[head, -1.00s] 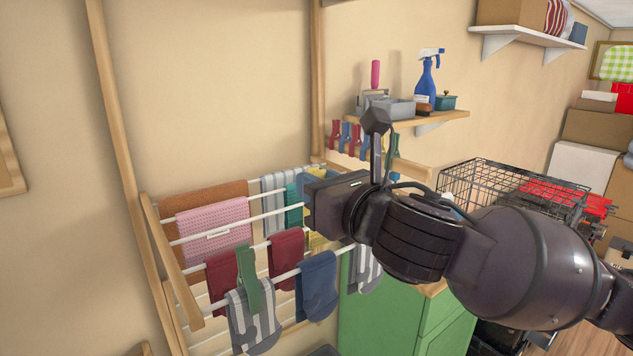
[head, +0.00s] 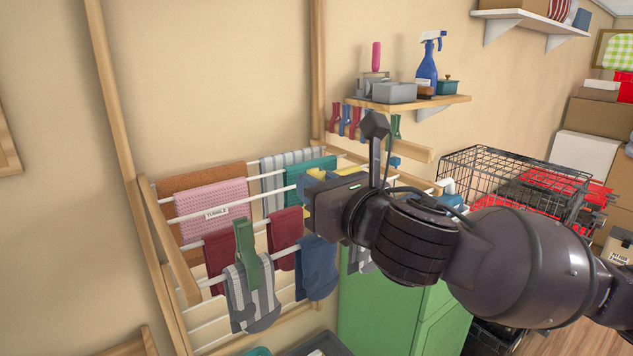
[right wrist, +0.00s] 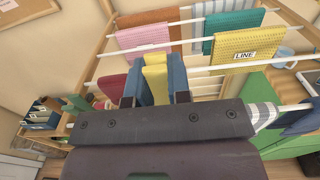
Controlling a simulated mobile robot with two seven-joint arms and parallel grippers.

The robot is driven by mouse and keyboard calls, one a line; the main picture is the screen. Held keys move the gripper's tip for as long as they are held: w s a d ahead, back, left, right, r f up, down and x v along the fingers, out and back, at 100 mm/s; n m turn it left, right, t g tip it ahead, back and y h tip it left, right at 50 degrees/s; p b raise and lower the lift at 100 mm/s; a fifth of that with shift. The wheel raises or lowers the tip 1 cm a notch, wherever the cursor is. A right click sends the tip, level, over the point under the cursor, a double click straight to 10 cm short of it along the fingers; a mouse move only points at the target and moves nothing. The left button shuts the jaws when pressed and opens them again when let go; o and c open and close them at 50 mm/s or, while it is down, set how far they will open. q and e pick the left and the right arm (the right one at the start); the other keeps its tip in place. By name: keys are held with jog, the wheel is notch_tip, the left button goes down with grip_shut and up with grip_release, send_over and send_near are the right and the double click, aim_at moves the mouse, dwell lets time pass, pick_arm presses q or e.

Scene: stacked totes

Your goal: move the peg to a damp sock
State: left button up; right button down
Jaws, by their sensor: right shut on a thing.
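My right gripper (head: 318,182) is shut on a yellow peg (right wrist: 155,76), which stands between its two blue fingers in the right wrist view. It is above the far right part of the drying rack. The peg touches no sock that I can make out. On the front rods hang a grey striped sock (head: 252,302) with a green peg (head: 246,252) clipped on it, a blue sock (head: 318,270) and dark red socks (head: 285,232), (head: 220,258). Part of another striped sock (head: 360,258) shows below my gripper. Which socks are damp cannot be seen. My left gripper is out of view.
A pink cloth (head: 208,202) labelled TUMBLE and a yellow cloth (right wrist: 225,50) labelled LINE hang on the rack. Several pegs (head: 354,122) hang under the shelf (head: 435,104). A green cabinet (head: 385,310) stands right of the rack, a wire crate (head: 500,170) beyond it.

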jog(key=shift+f+b, duration=0.75)
jog(key=shift+f, duration=0.95)
jog(key=shift+f, duration=0.15)
jog(key=c, duration=1)
grip_release()
jog(key=shift+d, duration=0.1)
